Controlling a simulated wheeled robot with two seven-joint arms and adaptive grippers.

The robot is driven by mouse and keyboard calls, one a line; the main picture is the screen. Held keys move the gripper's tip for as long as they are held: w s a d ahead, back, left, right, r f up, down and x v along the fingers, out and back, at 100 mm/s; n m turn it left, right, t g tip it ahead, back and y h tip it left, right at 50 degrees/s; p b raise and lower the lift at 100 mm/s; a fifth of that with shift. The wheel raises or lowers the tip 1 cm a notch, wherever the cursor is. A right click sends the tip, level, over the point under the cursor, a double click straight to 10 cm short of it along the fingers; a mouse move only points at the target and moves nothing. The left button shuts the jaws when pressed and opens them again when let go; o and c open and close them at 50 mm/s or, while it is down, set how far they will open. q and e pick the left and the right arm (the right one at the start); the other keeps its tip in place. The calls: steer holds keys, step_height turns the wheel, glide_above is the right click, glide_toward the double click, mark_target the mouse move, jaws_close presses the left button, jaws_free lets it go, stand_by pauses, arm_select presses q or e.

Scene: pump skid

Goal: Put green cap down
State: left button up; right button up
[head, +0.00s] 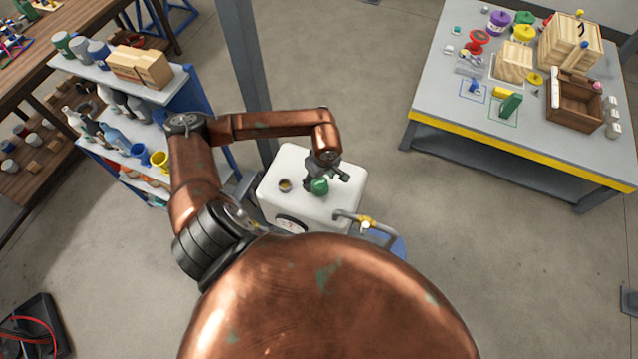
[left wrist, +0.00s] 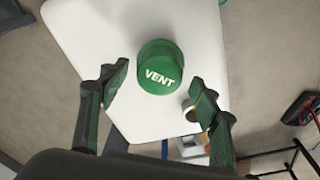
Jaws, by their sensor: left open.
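The green cap (head: 319,186) rests on the white top of the pump skid tank (head: 318,213). In the left wrist view the cap (left wrist: 160,67) shows the word VENT and sits on the white surface. My left gripper (head: 330,172) is open just above and beside the cap. In the left wrist view its two fingers (left wrist: 157,90) are spread wide, with the cap beyond and between them, apart from both. A small round opening with a brownish rim (head: 285,185) is on the tank top, left of the cap. My right gripper is not in view.
A pipe with a yellow valve (head: 365,223) stands at the tank's right front. A shelf (head: 180,84) with bottles and cups is at the left. A grey table (head: 440,90) with crates is at the right. Open floor lies between.

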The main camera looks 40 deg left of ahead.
mark_target(322, 186)
arm_select(q)
step_height(322, 186, up, 9)
steer(key=d+b, duration=0.1)
steer(key=b, duration=0.1)
steer(key=shift+s+r+b, duration=0.15)
steer(key=shift+r+b, duration=0.05)
steer(key=shift+b, duration=0.15)
steer(key=shift+d, duration=0.15)
